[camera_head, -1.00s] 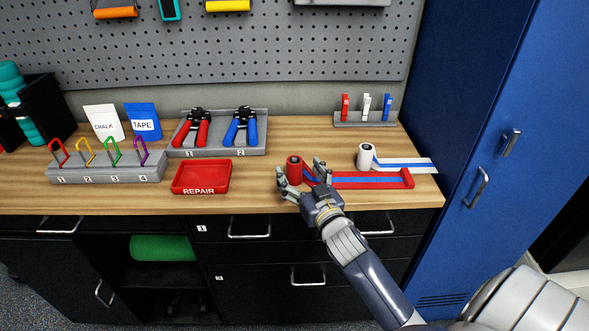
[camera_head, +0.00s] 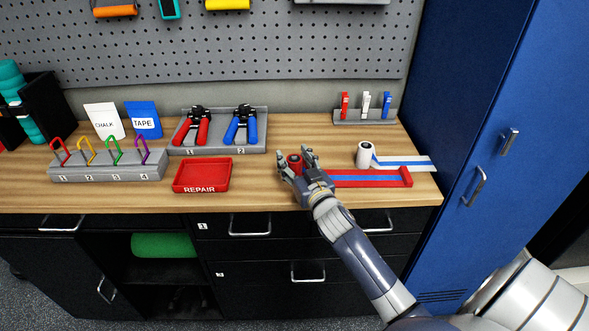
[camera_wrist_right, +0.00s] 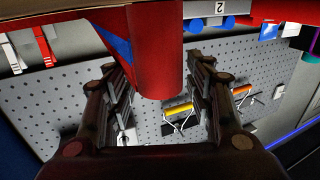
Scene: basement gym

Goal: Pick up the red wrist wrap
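The red wrist wrap (camera_head: 368,178) lies on the wooden bench, its strip with a blue stripe stretched to the right from an upright roll. My right gripper (camera_head: 296,163) is at the roll end, its fingers on either side of the roll and partly hiding it. In the right wrist view the red roll (camera_wrist_right: 158,60) stands between the two open fingers (camera_wrist_right: 160,85), with gaps visible on both sides. My left gripper is in neither view.
A white wrist wrap (camera_head: 364,154) lies just behind the red one. A red REPAIR tray (camera_head: 202,186) sits to the left. Behind are a grey rack with hand grips (camera_head: 257,146) and a small clip holder (camera_head: 364,120). A blue locker (camera_head: 470,130) bounds the right.

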